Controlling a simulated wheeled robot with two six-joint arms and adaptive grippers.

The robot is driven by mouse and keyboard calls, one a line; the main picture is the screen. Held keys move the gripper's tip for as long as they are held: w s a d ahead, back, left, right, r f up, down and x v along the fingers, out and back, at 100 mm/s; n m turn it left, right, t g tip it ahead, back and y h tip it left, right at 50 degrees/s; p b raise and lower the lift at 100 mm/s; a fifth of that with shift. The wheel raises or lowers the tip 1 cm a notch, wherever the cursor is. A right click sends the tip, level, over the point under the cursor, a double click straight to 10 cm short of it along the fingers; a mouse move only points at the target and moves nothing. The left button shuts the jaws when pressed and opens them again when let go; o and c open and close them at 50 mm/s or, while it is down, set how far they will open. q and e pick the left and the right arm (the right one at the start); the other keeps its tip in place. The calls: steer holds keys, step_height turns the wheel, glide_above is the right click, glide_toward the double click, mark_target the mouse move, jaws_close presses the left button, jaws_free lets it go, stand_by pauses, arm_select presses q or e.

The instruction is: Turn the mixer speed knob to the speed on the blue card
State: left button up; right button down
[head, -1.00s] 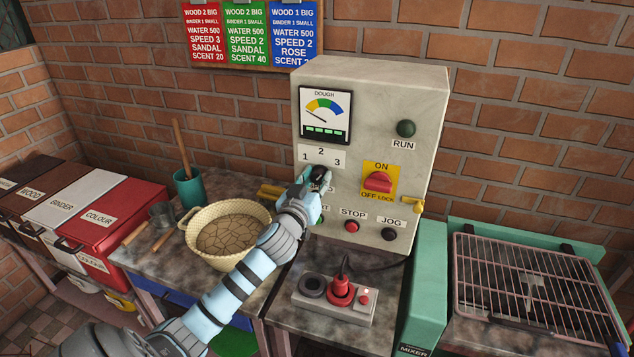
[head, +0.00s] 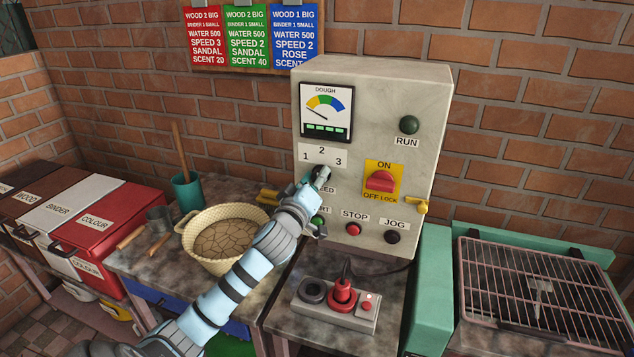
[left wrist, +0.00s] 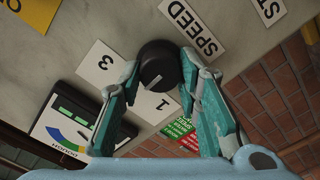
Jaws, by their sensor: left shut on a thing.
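The blue card (head: 295,32) on the wall reads SPEED 2. The black mixer speed knob (head: 318,171) sits on the grey control panel (head: 436,130), under a number plate (head: 323,154) marked 1, 2, 3. My left gripper (head: 318,180) is at the knob and partly covers it and the SPEED label. In the left wrist view its two fingers are shut on the sides of the knob (left wrist: 160,66). A short white mark on the knob points toward the plate, somewhere near the 2, which a finger hides. The 3 and 1 show there. My right gripper is out of view.
Around the knob are a green start button (head: 318,220), a red STOP button (head: 353,229), a black JOG button (head: 392,237) and the red ON/OFF switch (head: 380,181). A dough basin (head: 226,238) stands left of my arm. A corded red control (head: 342,295) sits below.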

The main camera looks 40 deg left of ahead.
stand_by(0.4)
arm_select(q)
steer(key=o, duration=1.1)
steer(key=v, duration=1.2)
steer(key=shift+w, duration=0.1)
